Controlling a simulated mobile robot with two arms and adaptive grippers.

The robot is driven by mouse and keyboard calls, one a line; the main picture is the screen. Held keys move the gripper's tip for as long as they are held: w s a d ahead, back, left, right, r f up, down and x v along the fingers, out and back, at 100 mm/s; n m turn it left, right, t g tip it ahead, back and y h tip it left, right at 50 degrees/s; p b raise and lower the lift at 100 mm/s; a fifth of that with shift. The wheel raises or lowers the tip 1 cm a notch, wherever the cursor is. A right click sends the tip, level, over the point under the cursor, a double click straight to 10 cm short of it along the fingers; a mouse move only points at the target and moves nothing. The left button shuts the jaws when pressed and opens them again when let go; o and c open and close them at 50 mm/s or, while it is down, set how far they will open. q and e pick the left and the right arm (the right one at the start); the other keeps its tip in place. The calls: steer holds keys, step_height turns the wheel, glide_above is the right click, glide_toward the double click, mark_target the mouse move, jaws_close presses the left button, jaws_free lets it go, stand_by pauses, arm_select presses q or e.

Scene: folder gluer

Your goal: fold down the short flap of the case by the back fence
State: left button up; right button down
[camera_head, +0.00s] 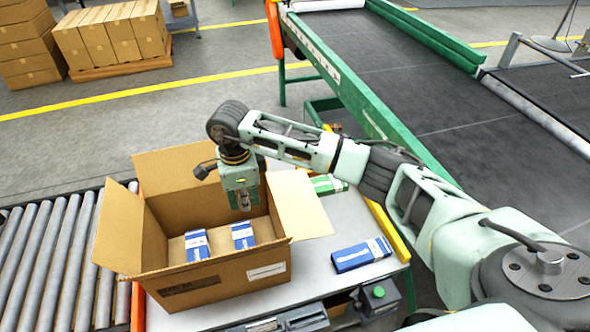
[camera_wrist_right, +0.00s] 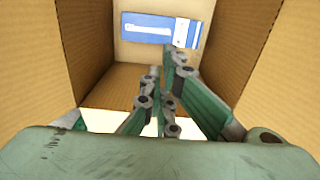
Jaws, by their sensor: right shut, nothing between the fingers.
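The open cardboard case (camera_head: 215,277) stands on the light table at the end of the roller conveyor. Its left flap (camera_head: 118,228) and right flap (camera_head: 300,205) spread outward, and a back panel or flap (camera_head: 178,165) stands up at the far side. Two blue and white cartons (camera_head: 197,246) (camera_head: 243,236) are inside. My right gripper (camera_head: 244,208) points down within the case opening, above the cartons, shut and empty. In the right wrist view its fingers (camera_wrist_right: 165,75) are between brown case walls, with a blue carton (camera_wrist_right: 160,28) beyond. My left gripper is not in view.
A blue carton (camera_head: 361,255) lies on the table right of the case. A green and white carton (camera_head: 328,185) lies behind the right flap. A yellow rail (camera_head: 390,233) edges the table. Rollers (camera_head: 55,260) are at left, a green-framed belt (camera_head: 400,75) at back right.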

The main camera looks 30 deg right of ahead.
steer(key=shift+f+b, duration=1.9)
steer(key=shift+f, duration=0.5)
step_height(320, 180, up, 9)
steer(key=p, duration=0.5)
